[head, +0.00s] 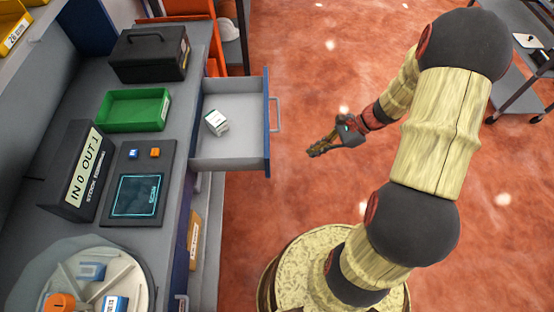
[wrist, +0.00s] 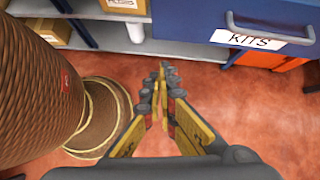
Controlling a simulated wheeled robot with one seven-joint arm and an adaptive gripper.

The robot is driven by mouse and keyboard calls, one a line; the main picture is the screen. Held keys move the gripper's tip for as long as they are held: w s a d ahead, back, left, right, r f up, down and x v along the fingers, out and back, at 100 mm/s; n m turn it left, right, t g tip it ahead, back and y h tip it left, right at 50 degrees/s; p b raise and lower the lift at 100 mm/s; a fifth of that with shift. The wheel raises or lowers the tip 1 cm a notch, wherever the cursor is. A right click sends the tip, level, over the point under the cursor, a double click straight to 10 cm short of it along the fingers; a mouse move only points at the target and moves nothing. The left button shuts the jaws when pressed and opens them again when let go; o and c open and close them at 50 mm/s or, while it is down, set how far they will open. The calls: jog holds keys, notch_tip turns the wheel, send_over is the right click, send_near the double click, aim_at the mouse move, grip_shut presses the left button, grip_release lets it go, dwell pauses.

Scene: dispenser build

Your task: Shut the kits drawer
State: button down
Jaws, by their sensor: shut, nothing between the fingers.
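The kits drawer (head: 237,146) stands pulled out from the counter in the head view, with a small white box (head: 216,122) lying inside it. Its blue front has a bar handle (head: 276,114) on the outer face. In the wrist view the blue drawer front (wrist: 200,18) shows at the upper right with a white KITS label (wrist: 247,39). My gripper (head: 312,153) is shut and empty, to the right of the drawer front and apart from it. In the wrist view the fingertips (wrist: 163,68) lie close together below and left of the label.
The counter holds a green tray (head: 134,111), a black case (head: 149,53), a screen panel (head: 138,193), a counter display (head: 77,170) and a round carousel (head: 84,283). Shelves with boxes (head: 195,240) lie below. A grey cart (head: 530,85) stands at the right. The red floor beyond the drawer is clear.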

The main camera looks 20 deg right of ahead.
aim_at(206, 159)
jog(key=w+a+f+m+b, duration=0.1)
jog(key=w+a+f+b, duration=0.4)
jog(key=a, duration=0.5)
jog(key=shift+w+a+f+m+t, duration=0.2)
jog(key=shift+f+m+t, duration=0.1)
jog(key=shift+f+t, duration=0.1)
jog(key=shift+a, duration=0.1)
jog(key=w+a, duration=0.2)
jog(key=a, duration=0.6)
jog(key=w+a, duration=0.3)
jog(key=a, duration=0.5)
jog(key=w+a, duration=0.3)
jog(key=a, duration=0.6)
jog(key=shift+w+a, duration=0.25)
jog(key=shift+a, duration=0.15)
